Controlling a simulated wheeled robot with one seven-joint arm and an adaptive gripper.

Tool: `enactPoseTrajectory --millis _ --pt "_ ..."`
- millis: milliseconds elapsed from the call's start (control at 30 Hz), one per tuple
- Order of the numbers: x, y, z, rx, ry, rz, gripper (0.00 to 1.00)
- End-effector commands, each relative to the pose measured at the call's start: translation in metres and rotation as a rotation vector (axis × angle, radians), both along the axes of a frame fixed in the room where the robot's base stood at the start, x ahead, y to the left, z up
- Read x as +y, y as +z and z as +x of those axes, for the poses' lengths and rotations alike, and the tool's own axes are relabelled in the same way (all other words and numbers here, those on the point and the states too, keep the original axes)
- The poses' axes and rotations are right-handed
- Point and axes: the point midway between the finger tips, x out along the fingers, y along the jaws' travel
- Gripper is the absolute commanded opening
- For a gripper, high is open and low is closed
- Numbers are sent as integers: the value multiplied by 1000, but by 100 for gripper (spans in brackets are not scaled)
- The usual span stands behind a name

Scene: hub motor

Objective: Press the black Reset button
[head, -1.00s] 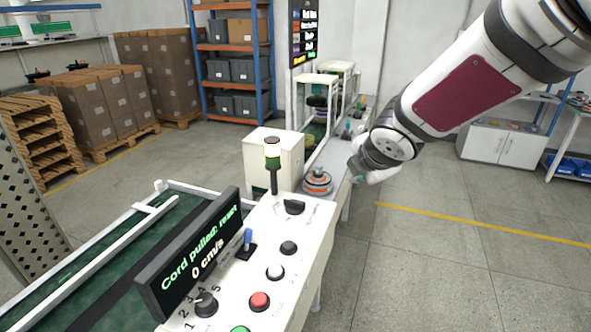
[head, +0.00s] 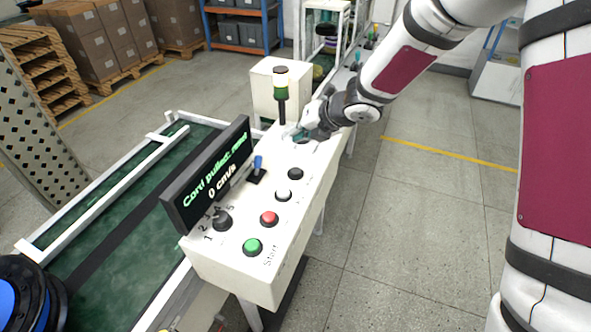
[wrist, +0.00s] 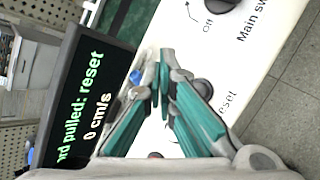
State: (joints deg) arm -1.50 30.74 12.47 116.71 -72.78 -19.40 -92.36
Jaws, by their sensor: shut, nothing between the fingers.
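The black Reset button (head: 295,173) is a round cap on the white control panel (head: 225,268), beyond the white button. In the wrist view the Reset button (wrist: 203,88) lies just right of my fingers, partly hidden by them, with "eset" of its label showing. My gripper (head: 298,134) hangs over the far end of the panel, near the main switch and beyond the Reset button. Its teal fingers (wrist: 164,62) are shut and empty. Whether the tips touch the panel cannot be told.
A white button (head: 283,195), red button (head: 268,217), green Start button (head: 253,246), dial (head: 222,220) and blue-tipped lever (head: 257,165) share the panel. The display (head: 215,177) reads "Cord pulled: reset, 0 cm/s". A signal lamp (head: 281,92) stands behind. Open floor lies to the right.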

Motion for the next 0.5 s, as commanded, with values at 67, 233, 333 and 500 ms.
enactPoseTrajectory --millis 67,233,333,500 --pt "0 -6 2 1 1 0 0" --pt "0 -23 3 1 0 -1 0" --pt "0 -35 3 1 -1 -1 0" --pt "0 -53 3 2 0 0 0"
